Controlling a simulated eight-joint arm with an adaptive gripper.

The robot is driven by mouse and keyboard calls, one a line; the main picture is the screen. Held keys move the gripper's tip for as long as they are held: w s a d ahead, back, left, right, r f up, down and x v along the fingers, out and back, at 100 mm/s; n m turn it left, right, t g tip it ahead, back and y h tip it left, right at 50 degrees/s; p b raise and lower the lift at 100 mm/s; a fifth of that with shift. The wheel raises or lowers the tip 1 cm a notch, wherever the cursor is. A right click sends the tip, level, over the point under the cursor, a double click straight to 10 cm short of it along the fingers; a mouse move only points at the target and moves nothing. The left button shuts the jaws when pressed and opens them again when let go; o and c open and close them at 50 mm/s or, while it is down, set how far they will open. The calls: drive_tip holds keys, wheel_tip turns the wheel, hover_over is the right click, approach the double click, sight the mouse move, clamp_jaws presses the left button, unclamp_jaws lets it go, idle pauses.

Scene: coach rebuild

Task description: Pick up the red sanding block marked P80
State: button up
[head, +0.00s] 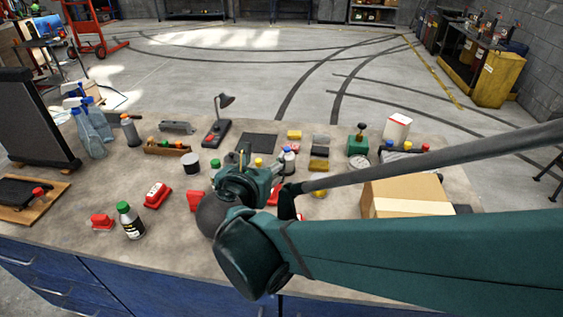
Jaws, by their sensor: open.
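Several red blocks lie on the workbench (75,250). One red block with a white label (156,195) lies left of my arm. A smaller red block (102,221) lies nearer the front left. Another red piece (196,200) lies just left of my arm's dark round joint and is partly hidden by it. More red shows behind the arm. The markings are too small to read, so I cannot tell which block is P80. My gripper (244,157) is open over the middle of the bench, pointing away from the camera, beyond the labelled block and to its right. Its fingers are small and partly hidden.
A green-capped bottle (131,222) stands between the front-left blocks and the arm. The front-left bench edge is mostly clear.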

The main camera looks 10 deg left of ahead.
wheel_tip(320, 180, down, 13)
drive_tip(key=shift+f, duration=0.2)
idle(0.5)
drive_tip(key=shift+b+x, duration=0.3)
drive_tip(key=shift+x, duration=1)
drive_tip(key=shift+b+x, duration=0.85)
drive_tip(key=shift+x, duration=1.75)
drive_tip(key=c, duration=1.1)
